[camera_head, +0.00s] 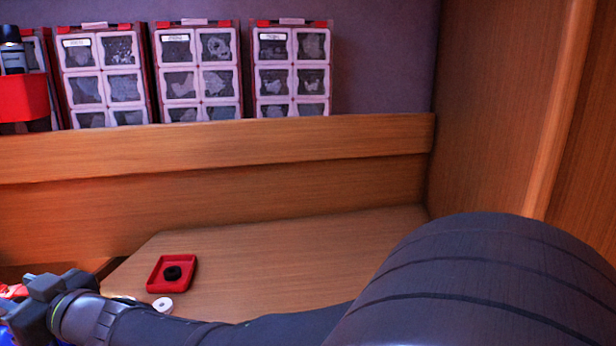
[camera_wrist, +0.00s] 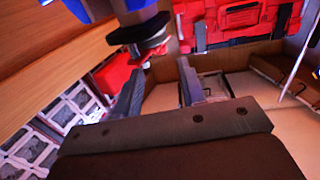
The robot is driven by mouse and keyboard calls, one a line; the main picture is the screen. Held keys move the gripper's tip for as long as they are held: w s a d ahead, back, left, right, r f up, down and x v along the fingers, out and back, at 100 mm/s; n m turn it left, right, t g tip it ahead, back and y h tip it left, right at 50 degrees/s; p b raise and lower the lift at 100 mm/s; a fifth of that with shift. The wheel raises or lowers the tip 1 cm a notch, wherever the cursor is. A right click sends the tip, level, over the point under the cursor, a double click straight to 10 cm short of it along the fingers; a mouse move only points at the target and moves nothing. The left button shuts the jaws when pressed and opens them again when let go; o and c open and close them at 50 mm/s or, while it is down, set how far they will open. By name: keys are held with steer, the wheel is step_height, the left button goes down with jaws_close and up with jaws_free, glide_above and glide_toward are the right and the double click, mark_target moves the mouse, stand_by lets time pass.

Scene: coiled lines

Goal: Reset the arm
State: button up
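My arm reaches from the lower right to the left edge in the head view, low over the wooden worktop (camera_head: 250,255). My gripper (camera_wrist: 160,72) shows in the wrist view with its two dark fingers apart. I see nothing held between them. A dark round part with a red piece under it (camera_wrist: 148,48) appears beyond the fingertips, and I cannot tell how far off it is. In the head view the wrist end is at the lower left, and its fingers cannot be made out clearly.
A red square tray (camera_head: 187,277) with a black ring (camera_head: 173,273) lies on the worktop. A white ring (camera_head: 163,305) lies beside my arm. Clear-fronted cases (camera_head: 199,72) line the wall behind a wooden ledge (camera_head: 300,145). A wooden side wall (camera_head: 500,110) stands right. Red bags (camera_wrist: 240,18) show in the wrist view.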

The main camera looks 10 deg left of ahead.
mark_target(6, 296)
steer(key=a, duration=0.5)
steer(key=shift+w+a, duration=0.2)
steer(key=shift+d+r+n+g, duration=0.1)
steer(key=shift+d+n+g, duration=0.05)
steer(key=shift+n+g, duration=0.3)
steer(key=shift+s+n+g, duration=0.15)
steer(key=shift+n+g, duration=0.4)
steer(key=shift+g, duration=0.6)
steer(key=shift+s+d+n+g, duration=0.15)
steer(key=shift+n+g, duration=0.15)
steer(key=shift+g, duration=0.2)
steer(key=shift+t, duration=0.4)
steer(key=shift+w+a+m+t, duration=0.1)
steer(key=shift+m+t, duration=0.45)
steer(key=shift+t, duration=0.15)
steer(key=shift+w+a+m+t, duration=0.1)
steer(key=shift+m+t, duration=0.45)
steer(key=shift+t, duration=0.15)
steer(key=shift+d, duration=0.3)
steer(key=d, duration=0.6)
steer(key=shift+s+d+t, duration=0.15)
steer(key=shift+t, duration=0.15)
